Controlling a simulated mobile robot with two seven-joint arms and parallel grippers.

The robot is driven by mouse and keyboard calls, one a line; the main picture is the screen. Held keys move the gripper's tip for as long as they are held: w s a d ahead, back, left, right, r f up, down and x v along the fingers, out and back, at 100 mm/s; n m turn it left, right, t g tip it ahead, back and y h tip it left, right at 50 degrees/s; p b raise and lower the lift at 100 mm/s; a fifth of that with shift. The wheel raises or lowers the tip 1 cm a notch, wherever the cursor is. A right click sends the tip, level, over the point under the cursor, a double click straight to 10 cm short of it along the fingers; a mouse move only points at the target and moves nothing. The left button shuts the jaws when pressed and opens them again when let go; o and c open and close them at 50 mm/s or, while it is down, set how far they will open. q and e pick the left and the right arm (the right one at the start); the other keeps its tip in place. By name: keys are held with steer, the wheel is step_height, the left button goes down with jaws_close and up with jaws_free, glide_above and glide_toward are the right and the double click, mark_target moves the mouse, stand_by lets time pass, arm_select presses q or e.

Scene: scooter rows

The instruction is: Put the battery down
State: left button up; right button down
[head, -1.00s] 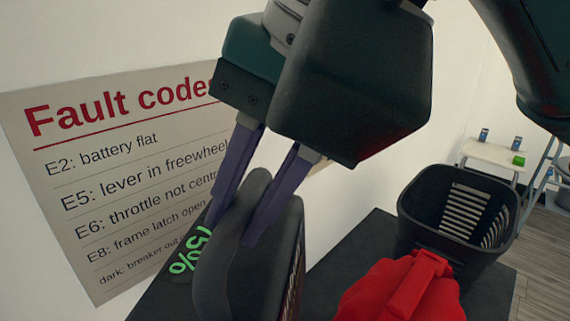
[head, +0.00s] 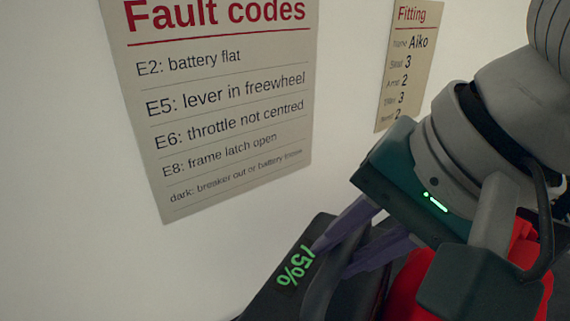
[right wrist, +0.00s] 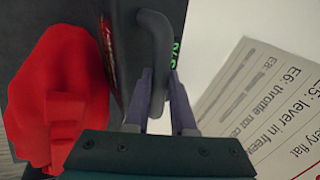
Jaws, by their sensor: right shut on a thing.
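The battery (head: 368,292) is a dark block with a thick dark loop handle. Its lower part is cut off by the bottom edge of the head view. My right gripper (head: 336,258) has its purple fingers shut on the handle. In the right wrist view the fingers (right wrist: 160,85) stand on both sides of the handle of the battery (right wrist: 126,35), whose side carries red lettering. Whether the battery's underside rests on anything is hidden. My left gripper is in neither view.
A red, lumpy object (right wrist: 58,100) lies close beside the battery; it also shows behind my gripper in the head view (head: 408,284). A fault-code poster (head: 225,100) and a fitting sheet (head: 405,65) hang on the pale wall close behind.

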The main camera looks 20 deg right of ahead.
step_height(320, 180, down, 14)
steer(key=b, duration=0.5)
steer(key=shift+f, duration=0.35)
steer(key=shift+d+f, duration=0.15)
steer(key=shift+f, duration=0.05)
steer(key=c, duration=1.1)
jaws_free()
steer(key=shift+s+f, duration=0.15)
steer(key=o, duration=0.3)
steer(key=shift+o, duration=0.2)
steer(key=shift+r, duration=0.2)
